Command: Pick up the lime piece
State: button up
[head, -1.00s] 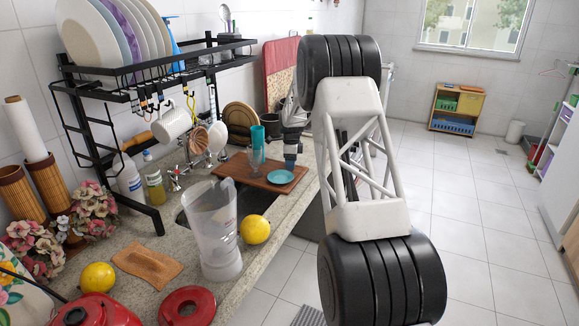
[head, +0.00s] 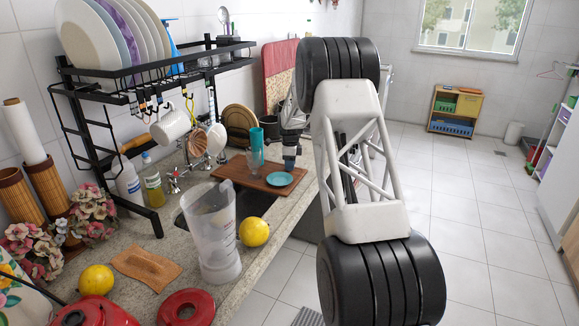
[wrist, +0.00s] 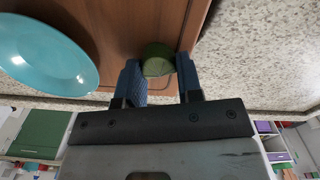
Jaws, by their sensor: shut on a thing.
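The lime piece (wrist: 157,62) is a small green, rounded piece between the two blue fingers of my gripper (wrist: 159,70) in the wrist view. My gripper is shut on it, with a finger on each side. The wooden cutting board (wrist: 125,20) is behind it; I cannot tell whether the piece touches the board. In the head view, my gripper (head: 290,165) is low over the board's right part (head: 245,180), beside the teal plate. The lime piece cannot be made out there.
The teal plate (head: 279,178) lies on the board, also in the wrist view (wrist: 45,50). A teal cup (head: 257,140) and a clear glass (head: 254,160) stand left of my gripper. A clear pitcher (head: 217,240) and a lemon (head: 254,232) are nearer.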

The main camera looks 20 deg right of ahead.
jog(key=shift+r, duration=0.1)
jog(key=shift+r, duration=1.35)
jog(key=shift+s+r, duration=0.15)
jog(key=shift+r, duration=0.2)
jog(key=s+a, duration=0.1)
jog(key=s, duration=0.4)
jog(key=s+a+r, duration=0.1)
jog(key=s, duration=0.4)
jog(key=s+a, duration=0.1)
jog(key=s, duration=0.4)
jog(key=shift+s+a+r, duration=0.15)
